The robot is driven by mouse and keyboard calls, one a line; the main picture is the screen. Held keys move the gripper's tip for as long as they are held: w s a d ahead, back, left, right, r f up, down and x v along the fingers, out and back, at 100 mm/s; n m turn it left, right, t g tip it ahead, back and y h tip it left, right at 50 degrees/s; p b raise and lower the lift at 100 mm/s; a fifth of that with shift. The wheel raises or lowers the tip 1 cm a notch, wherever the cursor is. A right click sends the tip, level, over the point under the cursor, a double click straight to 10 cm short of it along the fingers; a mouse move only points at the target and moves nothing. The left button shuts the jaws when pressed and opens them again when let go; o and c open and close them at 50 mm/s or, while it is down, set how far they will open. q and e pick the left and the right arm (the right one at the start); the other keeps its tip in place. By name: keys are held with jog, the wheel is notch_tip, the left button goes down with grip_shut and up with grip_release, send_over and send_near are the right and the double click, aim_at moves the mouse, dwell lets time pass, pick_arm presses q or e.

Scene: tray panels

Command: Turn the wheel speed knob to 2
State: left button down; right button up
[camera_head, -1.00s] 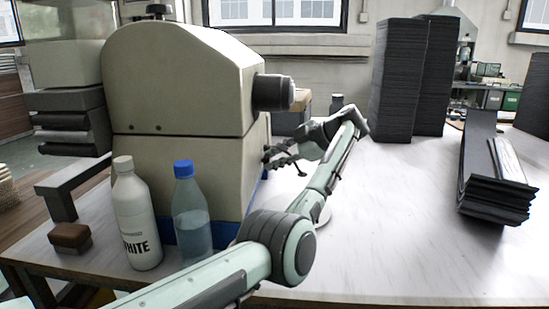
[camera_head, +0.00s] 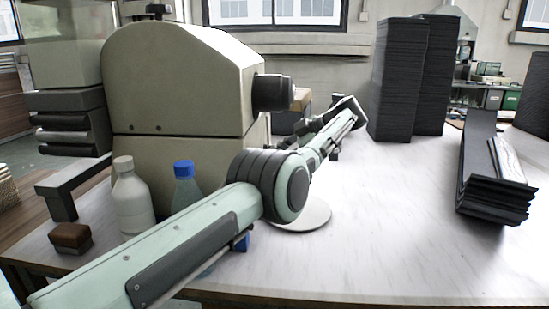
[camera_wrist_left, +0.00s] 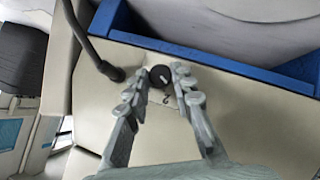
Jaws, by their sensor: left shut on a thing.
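The black round knob (camera_wrist_left: 161,76) sits on the beige panel of the machine (camera_head: 180,90) in the left wrist view. A small dark mark that looks like a 2 is printed on the panel close to the knob. My left gripper (camera_wrist_left: 162,80) has one finger on each side of the knob and is shut on it. The knob's pointer is too small to read. In the head view my own arm hides the left gripper and the knob. My right gripper is in neither view.
A white bottle (camera_head: 132,200) and a blue-capped bottle (camera_head: 186,182) stand before the machine. A dark hose (camera_wrist_left: 92,45) runs close to the knob. Black panel stacks (camera_head: 397,80) stand at the back right.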

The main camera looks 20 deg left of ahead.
pick_arm(q)
jog(key=c, duration=1.3)
grip_release()
jog(key=shift+f, duration=0.1)
